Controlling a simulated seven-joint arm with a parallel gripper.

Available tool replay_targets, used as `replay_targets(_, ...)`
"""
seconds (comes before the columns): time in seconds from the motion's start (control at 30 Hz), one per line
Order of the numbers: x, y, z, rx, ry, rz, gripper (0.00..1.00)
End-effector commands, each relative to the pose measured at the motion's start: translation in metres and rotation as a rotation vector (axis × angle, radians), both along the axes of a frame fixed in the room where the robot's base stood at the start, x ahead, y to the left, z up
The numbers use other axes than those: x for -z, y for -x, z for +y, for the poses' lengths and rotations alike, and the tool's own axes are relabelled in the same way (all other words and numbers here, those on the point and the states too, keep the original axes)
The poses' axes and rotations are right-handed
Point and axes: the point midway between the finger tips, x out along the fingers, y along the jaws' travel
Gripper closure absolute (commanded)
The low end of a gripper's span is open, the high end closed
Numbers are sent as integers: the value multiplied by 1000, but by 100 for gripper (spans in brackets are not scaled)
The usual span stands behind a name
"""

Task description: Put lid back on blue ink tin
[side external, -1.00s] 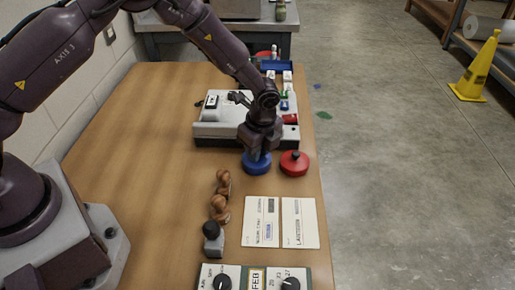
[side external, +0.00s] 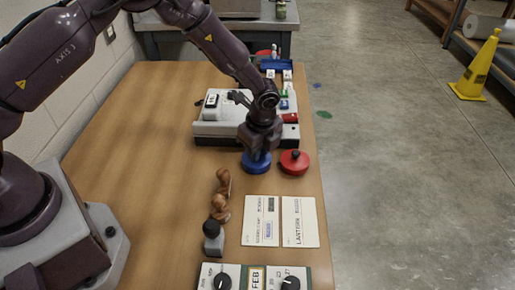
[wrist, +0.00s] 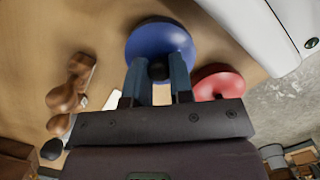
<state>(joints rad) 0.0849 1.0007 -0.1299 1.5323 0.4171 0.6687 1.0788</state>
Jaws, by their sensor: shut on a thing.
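My gripper (side external: 258,152) points down over the blue ink tin (side external: 257,167) near the right edge of the table. In the wrist view, my gripper's two fingers (wrist: 159,74) are shut on the dark knob (wrist: 158,71) of the round blue lid (wrist: 160,38). The lid appears level and over the tin. The wrist view shows only the lid's top, and my gripper covers part of it in the side view, so I cannot tell whether it is fully seated.
A red tin with a dark knob (side external: 294,161) stands close on the right. A pale machine (side external: 222,128) is just behind. Wooden-handled stamps (side external: 222,183), two paper cards (side external: 281,222) and a date device (side external: 255,278) lie in front. Bare table is on the left.

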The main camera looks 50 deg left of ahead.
Motion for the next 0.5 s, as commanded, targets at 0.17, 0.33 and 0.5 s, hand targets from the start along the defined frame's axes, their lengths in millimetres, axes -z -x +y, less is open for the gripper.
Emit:
replay_targets(0.17, 0, 0, 0, 0, 0, 0, 100)
replay_targets(0.33, 0, 0, 0, 0, 0, 0, 70)
replay_targets(0.5, 0, 0, 0, 0, 0, 0, 49)
